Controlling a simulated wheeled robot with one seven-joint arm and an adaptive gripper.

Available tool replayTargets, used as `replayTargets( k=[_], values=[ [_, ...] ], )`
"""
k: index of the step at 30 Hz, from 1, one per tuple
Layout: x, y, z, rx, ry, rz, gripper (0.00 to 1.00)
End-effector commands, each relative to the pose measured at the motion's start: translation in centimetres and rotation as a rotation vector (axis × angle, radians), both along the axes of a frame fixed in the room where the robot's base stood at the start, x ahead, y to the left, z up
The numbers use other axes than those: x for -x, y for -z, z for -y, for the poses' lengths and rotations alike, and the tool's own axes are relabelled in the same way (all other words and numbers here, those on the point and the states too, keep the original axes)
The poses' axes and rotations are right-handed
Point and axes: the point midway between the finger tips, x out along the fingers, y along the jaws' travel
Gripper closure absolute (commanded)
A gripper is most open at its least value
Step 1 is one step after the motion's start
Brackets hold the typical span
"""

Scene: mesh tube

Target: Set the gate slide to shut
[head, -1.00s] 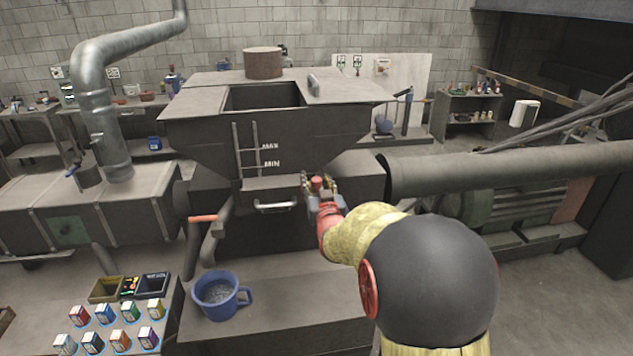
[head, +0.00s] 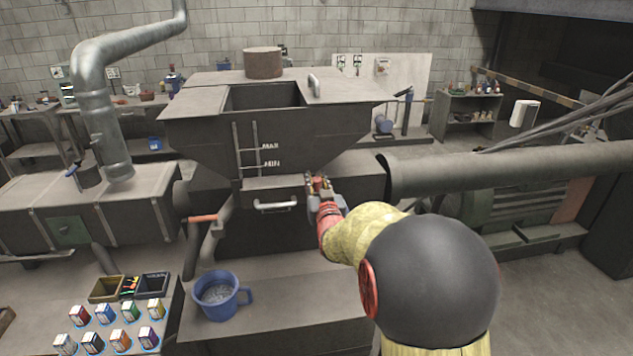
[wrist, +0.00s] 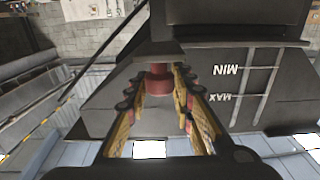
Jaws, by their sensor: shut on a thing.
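The hopper (head: 275,135) of the machine stands ahead, with MIN and MAX marks on its front. Below it is a dark gate housing with a pale bar handle (head: 275,206). A red knob (head: 318,183) sits at the right of this housing, and it also shows in the wrist view (wrist: 157,80). I take it for the gate slide's knob; the slide itself is mostly hidden. My gripper (head: 320,187) is at the knob, with its fingers on either side of it. In the wrist view the fingertips (wrist: 160,88) are shut on the red knob.
A blue mug (head: 217,293) stands on the low bench in front, left of my arm. Several small boxes (head: 107,313) and bins (head: 107,288) are at lower left. An orange-handled lever (head: 203,218) is left of the housing. A large pipe (head: 510,168) runs to the right.

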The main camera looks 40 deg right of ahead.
Motion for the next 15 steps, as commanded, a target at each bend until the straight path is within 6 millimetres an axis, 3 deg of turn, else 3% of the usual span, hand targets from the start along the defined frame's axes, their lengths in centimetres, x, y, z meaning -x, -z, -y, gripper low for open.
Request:
replayTargets(
  k=[8,15],
  values=[
    [-0.3,0.1,0.2,0.001,0.0,0.001,1.0],
    [-2.6,0.3,1.6,0.002,0.0,0.003,1.0]
  ],
)
